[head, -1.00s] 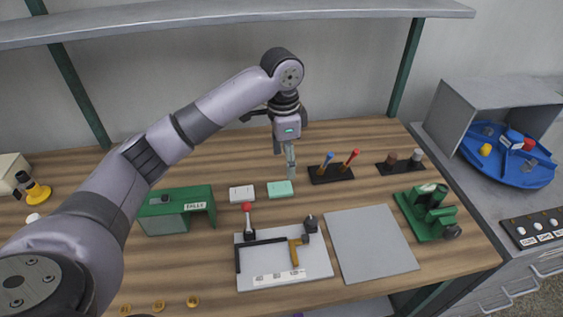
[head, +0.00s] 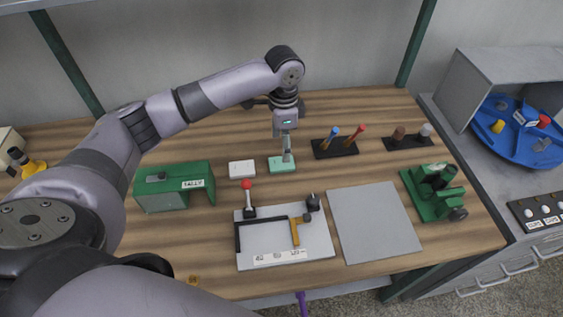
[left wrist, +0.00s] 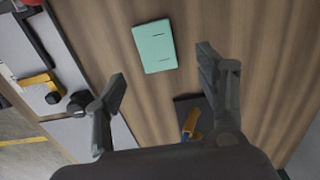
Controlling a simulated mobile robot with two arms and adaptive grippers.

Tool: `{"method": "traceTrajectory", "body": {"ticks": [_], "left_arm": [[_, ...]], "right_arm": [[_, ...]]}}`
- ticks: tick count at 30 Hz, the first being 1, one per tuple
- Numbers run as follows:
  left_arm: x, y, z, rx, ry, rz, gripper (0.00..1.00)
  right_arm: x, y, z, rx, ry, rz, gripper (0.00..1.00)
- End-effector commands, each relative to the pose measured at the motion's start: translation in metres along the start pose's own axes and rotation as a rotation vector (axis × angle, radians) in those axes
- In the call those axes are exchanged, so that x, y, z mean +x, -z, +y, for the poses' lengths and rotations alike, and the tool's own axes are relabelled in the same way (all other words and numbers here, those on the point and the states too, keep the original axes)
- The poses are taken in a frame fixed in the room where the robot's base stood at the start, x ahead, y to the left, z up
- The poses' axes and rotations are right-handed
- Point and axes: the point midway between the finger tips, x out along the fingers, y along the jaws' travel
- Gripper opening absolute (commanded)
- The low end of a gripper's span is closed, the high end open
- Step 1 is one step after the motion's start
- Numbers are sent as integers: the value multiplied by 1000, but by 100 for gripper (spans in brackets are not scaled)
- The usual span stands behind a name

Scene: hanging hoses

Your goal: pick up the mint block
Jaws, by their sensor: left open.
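The mint block (head: 282,165) lies flat on the wooden bench, right of a white block (head: 242,169). It also shows in the left wrist view (left wrist: 155,46), with two short dark marks on its top. My left gripper (head: 287,152) points down over the mint block's back edge in the head view. In the left wrist view its two fingers (left wrist: 163,75) are spread apart with nothing between them. The block lies beyond the fingertips there; I cannot tell the height gap. My right gripper is not in view.
A black holder (head: 334,149) with a blue and a red tool stands right of the block. A green housing (head: 174,188) stands at left. A grey plate with a red-knobbed lever (head: 248,198) lies in front. A bare grey mat (head: 374,222) is at front right.

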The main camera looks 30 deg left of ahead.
Motion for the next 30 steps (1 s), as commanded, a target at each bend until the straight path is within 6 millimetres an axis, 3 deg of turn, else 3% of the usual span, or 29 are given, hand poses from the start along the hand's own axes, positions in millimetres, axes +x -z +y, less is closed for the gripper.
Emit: {"method": "traceTrajectory", "body": {"ticks": [8, 16, 25, 30], "left_arm": [[21, 0, 1, 0, -1, -2, 65], [58, 2, 4, 0, 1, 0, 65], [64, 2, 4, 1, 2, 1, 65], [64, 2, 4, 1, 2, 1, 54]], "right_arm": [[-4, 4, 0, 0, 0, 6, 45], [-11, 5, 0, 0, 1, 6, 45], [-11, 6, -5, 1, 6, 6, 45], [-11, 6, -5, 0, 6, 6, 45]]}}
